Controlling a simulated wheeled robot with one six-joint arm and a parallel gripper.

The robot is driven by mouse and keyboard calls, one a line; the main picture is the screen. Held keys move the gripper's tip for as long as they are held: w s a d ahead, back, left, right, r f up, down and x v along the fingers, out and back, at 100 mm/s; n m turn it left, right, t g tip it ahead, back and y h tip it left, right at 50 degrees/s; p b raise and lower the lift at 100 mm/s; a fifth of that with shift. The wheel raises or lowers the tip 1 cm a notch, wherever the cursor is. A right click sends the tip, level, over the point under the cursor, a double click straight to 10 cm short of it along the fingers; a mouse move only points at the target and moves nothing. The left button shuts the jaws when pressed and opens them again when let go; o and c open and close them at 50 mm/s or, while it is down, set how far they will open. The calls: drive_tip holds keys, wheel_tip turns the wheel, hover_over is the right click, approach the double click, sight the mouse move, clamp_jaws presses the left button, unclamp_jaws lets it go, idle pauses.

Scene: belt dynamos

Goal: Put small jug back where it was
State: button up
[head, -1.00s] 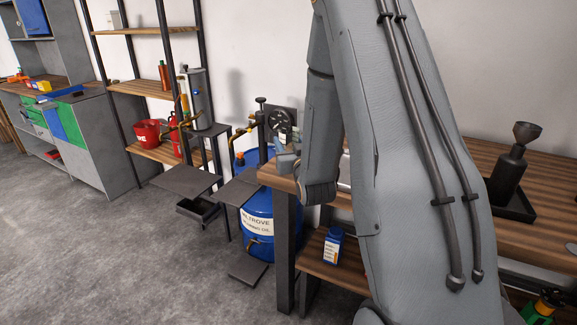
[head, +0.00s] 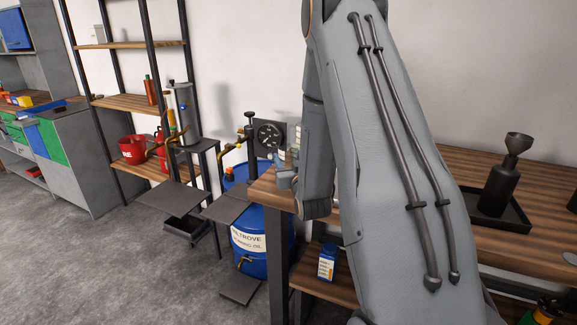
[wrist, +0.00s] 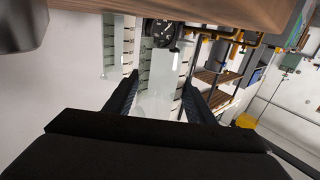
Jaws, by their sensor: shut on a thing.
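My gripper (wrist: 158,98) is shut on a clear, pale jug with dark measuring marks, the small jug (wrist: 154,88), which shows between the two black fingers in the wrist view. A second clear marked vessel (wrist: 112,48) shows to the left of it there. In the head view my gripper (head: 285,172) is at the left end of the wooden bench (head: 265,194), largely hidden by my arm. Pale pieces show beside it, but I cannot tell which is the held jug. The jug's base and contents are not clear.
A round black gauge (head: 269,135) and a blue oil drum (head: 248,240) stand just left of the bench. A blue-and-white carton (head: 327,262) is on the lower shelf. A dark bottle with a funnel (head: 502,180) stands in a tray at right. Grey floor is clear at left.

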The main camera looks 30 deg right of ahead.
drive_tip(key=shift+f, duration=1.25)
drive_tip(key=shift+f, duration=0.1)
drive_tip(key=o, duration=1.3)
drive_tip(key=b+v, duration=0.2)
drive_tip(key=v, duration=1)
